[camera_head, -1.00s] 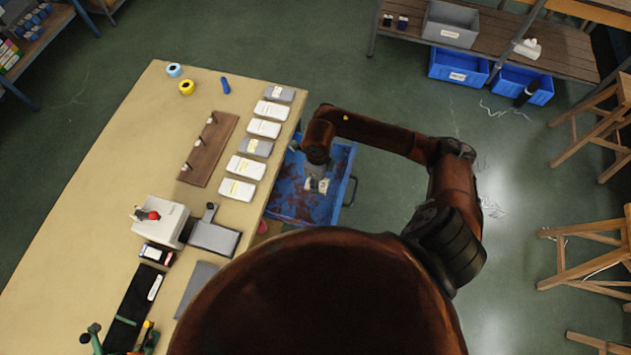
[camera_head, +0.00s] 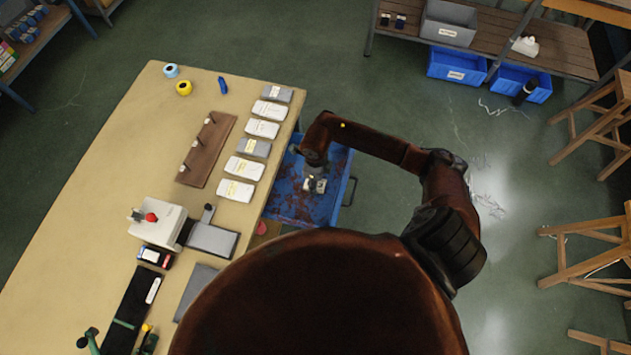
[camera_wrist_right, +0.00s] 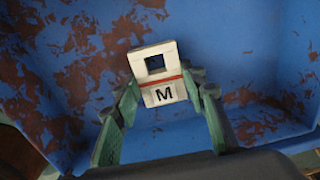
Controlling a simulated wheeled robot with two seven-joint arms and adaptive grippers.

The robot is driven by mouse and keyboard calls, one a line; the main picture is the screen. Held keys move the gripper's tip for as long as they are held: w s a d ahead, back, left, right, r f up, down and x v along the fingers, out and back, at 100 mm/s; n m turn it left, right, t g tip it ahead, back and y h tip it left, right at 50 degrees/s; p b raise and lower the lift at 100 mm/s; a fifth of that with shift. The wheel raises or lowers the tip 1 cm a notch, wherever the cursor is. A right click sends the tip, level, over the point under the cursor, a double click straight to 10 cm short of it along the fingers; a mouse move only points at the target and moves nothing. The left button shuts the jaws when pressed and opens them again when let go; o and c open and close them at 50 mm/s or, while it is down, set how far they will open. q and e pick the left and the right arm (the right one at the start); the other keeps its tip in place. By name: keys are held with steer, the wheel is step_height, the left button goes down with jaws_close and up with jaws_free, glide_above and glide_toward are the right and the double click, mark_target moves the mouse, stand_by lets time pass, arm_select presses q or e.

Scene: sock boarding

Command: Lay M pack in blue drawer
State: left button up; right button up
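The M pack (camera_wrist_right: 160,80) is a small white pack with a dark square window, a red line and a black letter M. In the right wrist view my right gripper (camera_wrist_right: 162,88) has its green fingers on both sides of the pack and appears shut on it. The blue drawer (camera_head: 297,203), with worn brownish patches inside, stands open at the table's right side. In the head view my right gripper (camera_head: 315,180) is over the drawer's interior with the pack at its tip. I cannot tell whether the pack touches the drawer floor.
The tan table (camera_head: 110,160) bears a row of grey and white packs (camera_head: 245,168) near the drawer. A brown pegged board (camera_head: 207,150) and a white machine (camera_head: 160,225) stand on it too. Blue bins (camera_head: 457,66) are on the floor under a far shelf.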

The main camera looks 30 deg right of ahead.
steer(key=o, duration=0.4)
steer(key=shift+o, duration=0.2)
step_height(320, 180, up, 12)
steer(key=p, duration=0.1)
steer(key=shift+r, duration=0.15)
